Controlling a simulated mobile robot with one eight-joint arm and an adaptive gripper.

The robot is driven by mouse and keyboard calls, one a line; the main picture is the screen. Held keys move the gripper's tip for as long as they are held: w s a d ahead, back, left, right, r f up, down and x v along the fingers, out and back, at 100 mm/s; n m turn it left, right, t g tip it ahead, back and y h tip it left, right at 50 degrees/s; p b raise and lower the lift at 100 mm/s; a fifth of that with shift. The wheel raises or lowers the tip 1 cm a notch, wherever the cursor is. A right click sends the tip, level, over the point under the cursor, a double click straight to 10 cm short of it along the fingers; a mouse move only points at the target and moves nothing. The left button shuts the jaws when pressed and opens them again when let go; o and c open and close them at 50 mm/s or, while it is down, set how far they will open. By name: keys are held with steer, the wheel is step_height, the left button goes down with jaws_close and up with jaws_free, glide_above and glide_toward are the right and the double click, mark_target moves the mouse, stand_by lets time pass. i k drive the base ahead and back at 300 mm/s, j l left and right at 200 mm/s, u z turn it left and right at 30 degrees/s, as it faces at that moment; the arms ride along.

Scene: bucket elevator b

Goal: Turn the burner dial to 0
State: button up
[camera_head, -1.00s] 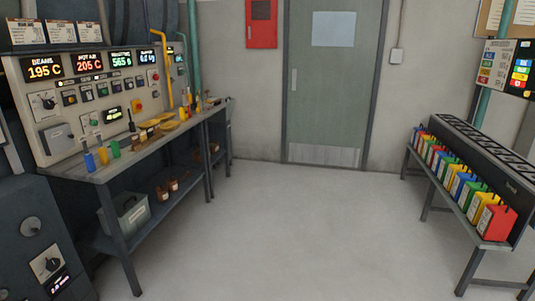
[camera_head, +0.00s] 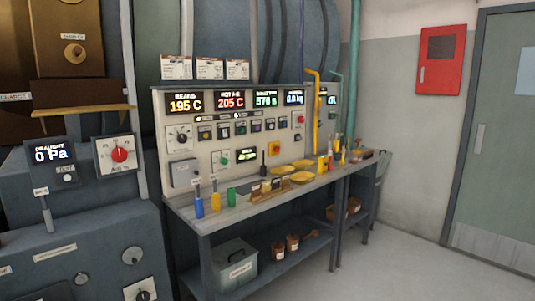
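No label reading "burner" is legible, so I cannot tell which dial is the burner dial. A black knob on a white scale plate (camera_head: 180,138) is at the left of the control panel (camera_head: 205,155). A red knob on a white scale plate (camera_head: 120,155) is on the dark machine at the left. Another dark knob on a white plate (camera_head: 142,293) shows at the bottom edge, partly cut off. The knobs' settings are too small to read for sure. My gripper is not in view.
A workbench (camera_head: 245,208) stands below the panel with yellow trays (camera_head: 303,177) and blue, yellow and green containers on it. A grey bin (camera_head: 235,265) sits on its lower shelf. A red wall box (camera_head: 441,60) and a door (camera_head: 500,150) are at the right. Floor is clear at lower right.

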mark_target(182, 138)
steer(key=i+j+u, duration=0.1)
steer(key=i+u, duration=0.65)
